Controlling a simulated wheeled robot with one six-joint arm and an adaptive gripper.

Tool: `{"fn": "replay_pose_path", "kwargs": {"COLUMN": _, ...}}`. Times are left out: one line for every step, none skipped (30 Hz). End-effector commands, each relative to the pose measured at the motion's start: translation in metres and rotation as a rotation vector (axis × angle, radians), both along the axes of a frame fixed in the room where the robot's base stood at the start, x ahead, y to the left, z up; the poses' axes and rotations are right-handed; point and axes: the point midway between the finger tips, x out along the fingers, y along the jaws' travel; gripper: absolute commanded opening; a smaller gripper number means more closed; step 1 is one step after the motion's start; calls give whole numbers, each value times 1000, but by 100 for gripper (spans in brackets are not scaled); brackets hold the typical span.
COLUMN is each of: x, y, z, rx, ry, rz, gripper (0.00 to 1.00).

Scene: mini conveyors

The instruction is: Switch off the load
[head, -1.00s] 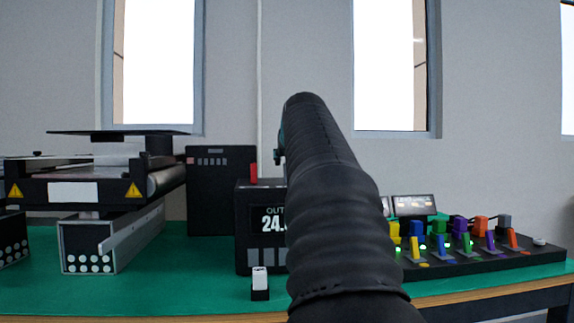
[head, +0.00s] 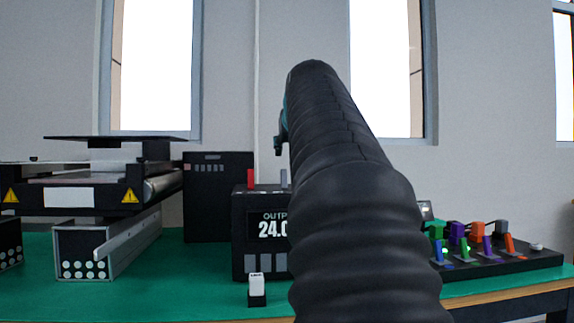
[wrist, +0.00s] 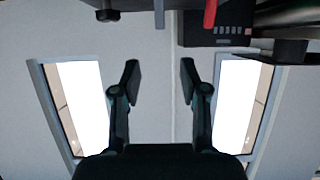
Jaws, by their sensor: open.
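A black power unit (head: 240,232) with an "OUTP…" display reading about 24.0 stands on the green table; my arm covers its right part. A red lever (head: 250,178) and a grey lever (head: 283,178) stand up on its top. In the wrist view the picture is inverted, and the red lever (wrist: 210,12) and grey lever (wrist: 159,12) show at the top edge. A white rocker switch (head: 257,283) on a black base stands in front of the unit. My gripper (wrist: 159,75) is open and empty, apart from the levers. In the head view it is mostly hidden behind my arm.
A conveyor (head: 75,190) with warning signs stands at the left. A black cabinet (head: 215,200) stands behind the unit. A black panel (head: 500,256) with several coloured levers and connectors is at the right, partly behind my arm. Green table (head: 150,290) is clear at front left.

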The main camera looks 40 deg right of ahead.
Motion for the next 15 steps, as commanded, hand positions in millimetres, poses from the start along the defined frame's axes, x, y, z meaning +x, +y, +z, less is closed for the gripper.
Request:
{"fn": "replay_pose_path", "kwargs": {"x": 3, "y": -2, "z": -3, "rx": 4, "ry": 4, "rz": 1, "gripper": 44}}
{"fn": "replay_pose_path", "kwargs": {"x": 5, "y": -3, "z": -4, "rx": 4, "ry": 4, "rz": 1, "gripper": 44}}
{"fn": "replay_pose_path", "kwargs": {"x": 8, "y": -5, "z": -6, "rx": 5, "ry": 5, "rz": 1, "gripper": 44}}
{"fn": "replay_pose_path", "kwargs": {"x": 10, "y": -6, "z": -7, "rx": 5, "ry": 6, "rz": 1, "gripper": 44}}
{"fn": "replay_pose_path", "kwargs": {"x": 13, "y": -8, "z": -8, "rx": 5, "ry": 6, "rz": 1, "gripper": 44}}
{"fn": "replay_pose_path", "kwargs": {"x": 17, "y": -10, "z": -11, "rx": 6, "ry": 6, "rz": 1, "gripper": 44}}
{"fn": "replay_pose_path", "kwargs": {"x": 21, "y": -13, "z": -13, "rx": 5, "ry": 7, "rz": 2, "gripper": 44}}
{"fn": "replay_pose_path", "kwargs": {"x": 25, "y": -15, "z": -15, "rx": 5, "ry": 7, "rz": 2, "gripper": 44}}
{"fn": "replay_pose_path", "kwargs": {"x": 31, "y": -19, "z": -17, "rx": 6, "ry": 7, "rz": 1, "gripper": 44}}
{"fn": "replay_pose_path", "kwargs": {"x": 36, "y": -21, "z": -19, "rx": 6, "ry": 6, "rz": 1, "gripper": 44}}
{"fn": "replay_pose_path", "kwargs": {"x": 40, "y": -24, "z": -22, "rx": 6, "ry": 7, "rz": 1, "gripper": 44}}
{"fn": "replay_pose_path", "kwargs": {"x": 46, "y": -28, "z": -25, "rx": 6, "ry": 7, "rz": 1, "gripper": 44}}
{"fn": "replay_pose_path", "kwargs": {"x": 50, "y": -31, "z": -26, "rx": 6, "ry": 6, "rz": 1, "gripper": 44}}
{"fn": "replay_pose_path", "kwargs": {"x": 55, "y": -34, "z": -28, "rx": 6, "ry": 6, "rz": 1, "gripper": 44}}
{"fn": "replay_pose_path", "kwargs": {"x": 61, "y": -37, "z": -32, "rx": 6, "ry": 6, "rz": 1, "gripper": 44}}
